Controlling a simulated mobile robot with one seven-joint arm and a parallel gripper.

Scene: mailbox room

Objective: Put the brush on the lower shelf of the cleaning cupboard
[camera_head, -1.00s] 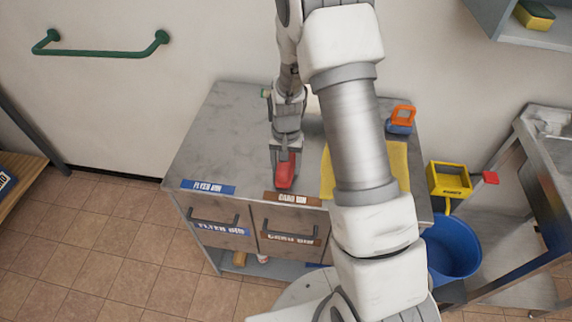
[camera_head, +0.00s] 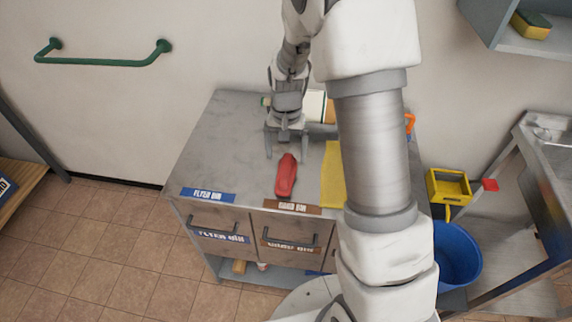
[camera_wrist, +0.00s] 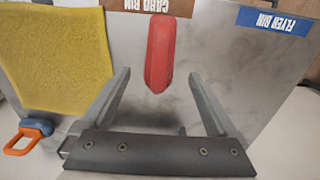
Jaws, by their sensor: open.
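A blue block with an orange loop handle, which looks like the brush, shows at the left edge of the wrist view (camera_wrist: 30,133). In the head view only a bit of its orange handle (camera_head: 410,122) shows past my arm, at the right back of the grey worktop (camera_head: 225,130). My gripper (camera_head: 285,156) is open and empty, just behind a red elongated object (camera_head: 286,176) lying on the worktop. A grey wall cupboard (camera_head: 480,22) is partly in view at the upper right; I cannot tell which of its shelves shows.
A yellow cloth (camera_head: 332,175) lies right of the red object. Drawers labelled flyer bin (camera_head: 217,218) and card bin (camera_head: 290,232) face front. A yellow-green sponge (camera_head: 531,25) sits in the cupboard. A blue bucket (camera_head: 457,257) and yellow wringer (camera_head: 448,186) stand right. The worktop's left side is clear.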

